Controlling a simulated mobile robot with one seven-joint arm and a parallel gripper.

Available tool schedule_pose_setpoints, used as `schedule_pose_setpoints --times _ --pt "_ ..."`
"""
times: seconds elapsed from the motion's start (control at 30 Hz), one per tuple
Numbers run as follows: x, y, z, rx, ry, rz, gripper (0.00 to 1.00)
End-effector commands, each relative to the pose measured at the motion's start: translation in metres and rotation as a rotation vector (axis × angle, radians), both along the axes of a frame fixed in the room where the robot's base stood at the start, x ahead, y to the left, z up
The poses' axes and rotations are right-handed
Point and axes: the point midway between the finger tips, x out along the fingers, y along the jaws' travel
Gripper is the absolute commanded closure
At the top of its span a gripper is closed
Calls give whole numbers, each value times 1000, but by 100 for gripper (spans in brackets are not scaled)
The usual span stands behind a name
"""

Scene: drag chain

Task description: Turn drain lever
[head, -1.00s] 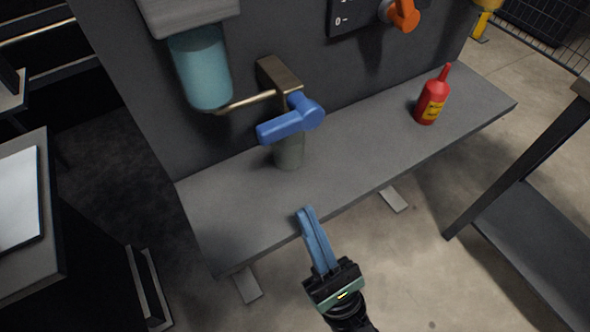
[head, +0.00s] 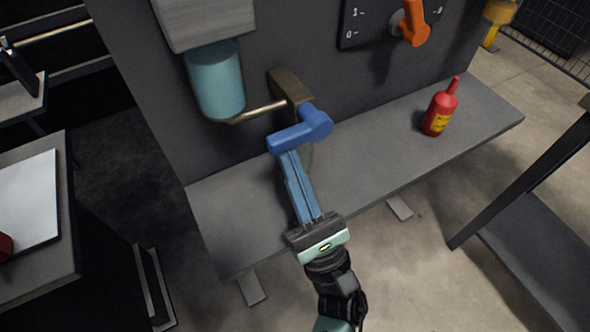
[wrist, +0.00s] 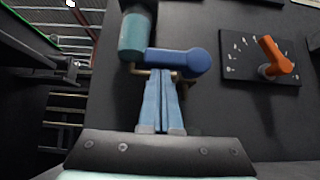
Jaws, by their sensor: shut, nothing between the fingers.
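The blue drain lever (head: 302,130) sits on a brass valve block (head: 290,88) on the dark panel, its handle pointing left and slightly down. It also shows in the wrist view (wrist: 180,60), lying almost level above the fingertips. My gripper (head: 289,156) is shut and empty, its long blue fingers reaching up to just under the lever's free end. In the wrist view my fingertips (wrist: 160,72) overlap the lever's lower edge; I cannot tell whether they touch it. A container below the valve is mostly hidden behind my fingers.
A teal cylinder (head: 215,82) hangs left of the valve, joined by a brass pipe (head: 258,112). A red bottle (head: 438,112) stands on the grey shelf (head: 385,150) at right. An orange dial handle (head: 411,24) is at upper right. The shelf between valve and bottle is clear.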

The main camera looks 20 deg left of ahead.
Motion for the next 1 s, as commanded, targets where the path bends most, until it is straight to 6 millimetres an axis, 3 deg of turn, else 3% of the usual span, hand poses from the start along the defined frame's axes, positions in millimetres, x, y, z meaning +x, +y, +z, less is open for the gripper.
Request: schedule_pose_setpoints --times 1.0 --pt "-8 5 15 146 185 1 100"
